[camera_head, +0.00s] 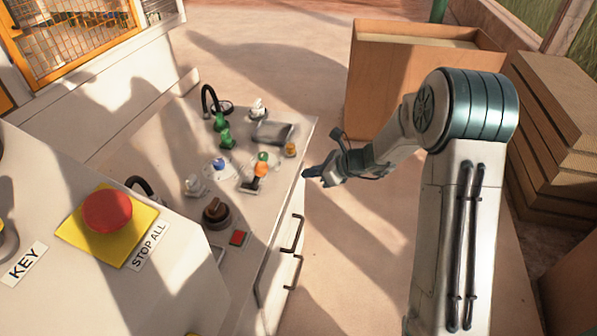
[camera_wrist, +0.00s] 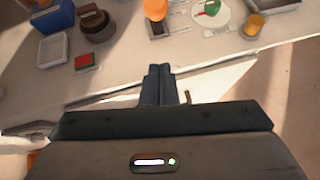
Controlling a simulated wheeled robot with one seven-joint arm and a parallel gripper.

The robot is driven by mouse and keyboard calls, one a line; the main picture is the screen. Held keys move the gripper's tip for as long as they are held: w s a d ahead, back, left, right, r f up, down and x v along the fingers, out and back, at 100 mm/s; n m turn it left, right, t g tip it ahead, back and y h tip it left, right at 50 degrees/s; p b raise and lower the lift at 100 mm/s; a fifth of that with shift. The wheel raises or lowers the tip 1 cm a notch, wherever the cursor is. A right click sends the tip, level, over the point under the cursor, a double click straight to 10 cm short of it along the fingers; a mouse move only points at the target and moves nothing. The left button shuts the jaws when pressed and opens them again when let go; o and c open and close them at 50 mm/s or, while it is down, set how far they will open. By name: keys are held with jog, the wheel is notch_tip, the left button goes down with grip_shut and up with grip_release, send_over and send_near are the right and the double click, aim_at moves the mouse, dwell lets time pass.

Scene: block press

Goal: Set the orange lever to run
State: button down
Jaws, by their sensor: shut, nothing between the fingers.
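The orange lever (camera_head: 260,170) stands on a small dark plate near the right edge of the white bench top in the head view. In the wrist view the orange lever (camera_wrist: 155,10) shows at the top edge, with its upper part cut off. Any run marking is too small to read. My gripper (camera_head: 307,172) is just off the bench's right edge, to the right of the lever and apart from it. In the wrist view my gripper (camera_wrist: 158,72) has its dark fingers together and empty, pointing toward the bench.
A brown knob (camera_head: 215,212), a red square button (camera_head: 239,238) and a yellow cylinder (camera_head: 290,149) sit near the lever. Green pieces (camera_head: 226,138) stand farther back. A red stop button (camera_head: 107,209) is on the left console. A large cardboard box (camera_head: 400,80) stands behind my arm.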

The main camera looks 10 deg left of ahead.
send_near(257, 177)
notch_tip(257, 177, down, 3)
jog(key=d, duration=0.2)
jog(key=a, duration=0.1)
jog(key=w+a, duration=0.1)
jog(key=a+r+p, duration=0.1)
jog(key=shift+w+a+r, duration=0.1)
jog(key=shift+w+a, duration=0.15)
jog(key=shift+w, duration=0.15)
jog(key=shift+d+r+p, duration=0.1)
jog(key=shift+p, duration=0.2)
